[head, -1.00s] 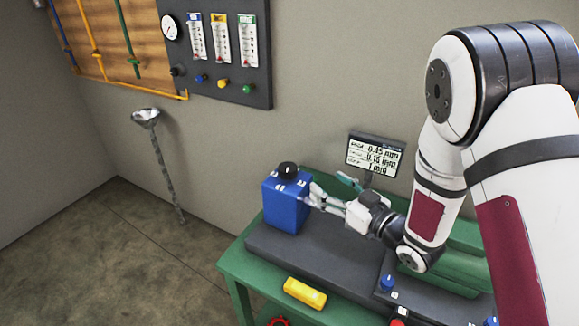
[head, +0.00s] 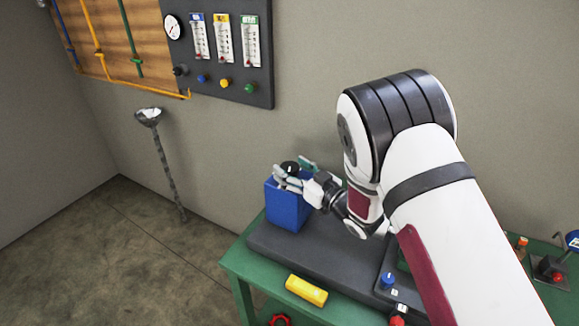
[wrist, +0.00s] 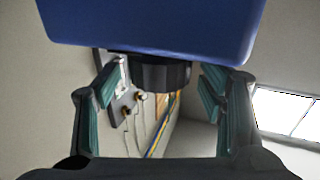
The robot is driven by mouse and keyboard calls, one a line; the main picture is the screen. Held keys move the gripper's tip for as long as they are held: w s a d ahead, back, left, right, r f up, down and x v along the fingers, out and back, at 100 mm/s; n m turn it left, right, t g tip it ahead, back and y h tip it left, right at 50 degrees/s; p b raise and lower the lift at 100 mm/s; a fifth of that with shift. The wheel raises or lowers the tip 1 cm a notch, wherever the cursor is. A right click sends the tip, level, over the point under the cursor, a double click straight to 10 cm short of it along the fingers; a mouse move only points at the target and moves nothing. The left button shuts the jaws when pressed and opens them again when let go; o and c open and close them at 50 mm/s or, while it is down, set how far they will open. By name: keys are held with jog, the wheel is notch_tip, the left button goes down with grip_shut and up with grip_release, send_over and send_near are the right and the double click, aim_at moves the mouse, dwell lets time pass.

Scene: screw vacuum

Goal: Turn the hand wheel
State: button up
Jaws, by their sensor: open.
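A blue box (head: 287,207) stands on the dark plate at the back left of the green bench. A black round knob (head: 289,167) sits on its top and looks like the hand wheel. My gripper (head: 293,174) is at the box top, with one finger on the near side of the knob and one on the far side. In the wrist view the box (wrist: 150,25) fills the top and the knob (wrist: 162,76) shows between the open fingers (wrist: 165,83). Free space shows beside the knob in that view. Whether any finger touches it, I cannot tell.
A yellow block (head: 306,290) lies at the bench's (head: 234,262) front left, with a red wheel-shaped part (head: 280,320) below it. A blue knob (head: 388,280) is on the right. A gauge panel (head: 216,50) hangs on the wall. My arm hides the bench's middle right.

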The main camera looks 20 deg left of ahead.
jog(key=shift+w+a, duration=0.3)
jog(key=shift+a, duration=0.35)
jog(key=c, duration=1.2)
jog(key=shift+s+r+m+t+h+p, duration=0.1)
jog(key=shift+r+m+t+h+p, duration=0.1)
jog(key=shift+m+t+h+p, duration=0.8)
jog(key=shift+f+m+t+h+p, duration=0.15)
jog(key=shift+m+t+h+p, duration=0.45)
jog(key=shift+m+t+h, duration=1.2)
jog(key=shift+n+t+y, duration=0.3)
jog(key=shift+n+y, duration=0.1)
